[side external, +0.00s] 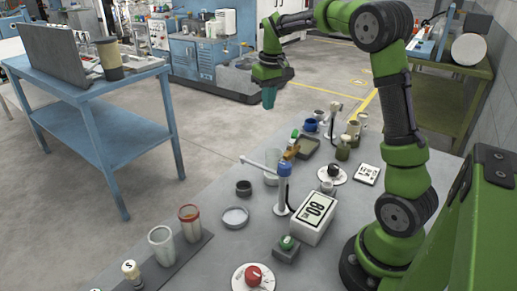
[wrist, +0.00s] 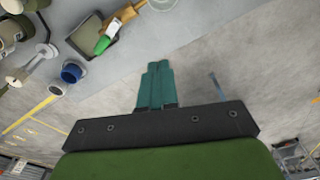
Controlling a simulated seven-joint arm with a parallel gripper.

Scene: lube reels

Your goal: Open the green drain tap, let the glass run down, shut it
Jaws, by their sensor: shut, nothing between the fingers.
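My gripper (side external: 268,98) hangs in the air beyond the far left edge of the grey bench, pointing down. In the wrist view its teal fingers (wrist: 158,82) are together with nothing between them. A small green piece (side external: 295,134), which looks like the drain tap, is by a dark olive tray (side external: 309,146). In the wrist view the green piece (wrist: 102,45) lies at the tray's edge (wrist: 80,40), left of and apart from my fingers.
On the bench (side external: 190,262) are a white box marked 80 (side external: 313,217), a red knob on a round dial (side external: 253,276), a green button (side external: 287,243), a blue cup (side external: 311,125) and several jars. A blue table (side external: 95,90) stands left. Open floor lies beneath my gripper.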

